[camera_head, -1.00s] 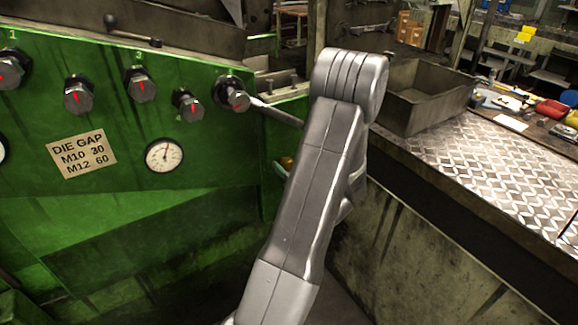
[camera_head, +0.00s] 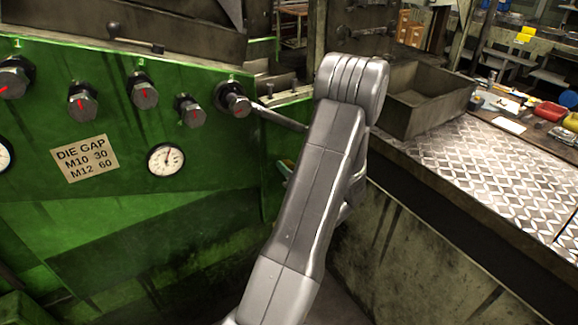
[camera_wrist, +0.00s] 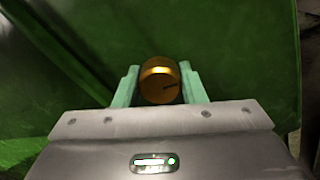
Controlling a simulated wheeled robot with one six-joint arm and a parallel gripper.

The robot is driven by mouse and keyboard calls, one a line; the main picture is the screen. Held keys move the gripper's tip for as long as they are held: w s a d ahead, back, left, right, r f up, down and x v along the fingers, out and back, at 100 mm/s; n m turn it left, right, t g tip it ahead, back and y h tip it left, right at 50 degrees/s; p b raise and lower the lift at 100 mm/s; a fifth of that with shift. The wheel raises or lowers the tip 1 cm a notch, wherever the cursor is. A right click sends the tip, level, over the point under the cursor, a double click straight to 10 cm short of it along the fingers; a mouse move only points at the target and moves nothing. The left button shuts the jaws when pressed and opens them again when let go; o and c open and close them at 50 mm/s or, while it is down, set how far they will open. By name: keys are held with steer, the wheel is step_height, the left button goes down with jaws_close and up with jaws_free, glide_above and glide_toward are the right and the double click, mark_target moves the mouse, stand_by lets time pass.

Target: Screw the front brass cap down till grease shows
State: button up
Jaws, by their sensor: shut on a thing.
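In the head view my arm covers most of the gripper; only a small green finger part (camera_head: 285,168) shows left of the arm. I see no grease in either view.
The green machine front (camera_head: 130,220) carries several dark knobs with red marks, a dial gauge (camera_head: 166,160) and a DIE GAP label (camera_head: 85,158). A grey metal bin (camera_head: 428,105) stands on the bench right of my arm. A patterned metal plate (camera_head: 495,170) covers the bench top.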

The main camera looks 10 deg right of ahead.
steer(key=m+p, duration=0.3)
steer(key=m, duration=0.3)
steer(key=shift+r+m, duration=0.15)
steer(key=shift+m, duration=0.15)
steer(key=m+p, duration=0.3)
steer(key=m, duration=0.2)
steer(key=shift+m, duration=0.3)
steer(key=shift+f, duration=0.2)
steer(key=o, duration=1)
steer(key=shift+d, duration=0.1)
steer(key=b+v, duration=0.2)
steer(key=v, duration=1.1)
steer(key=shift+s, duration=0.4)
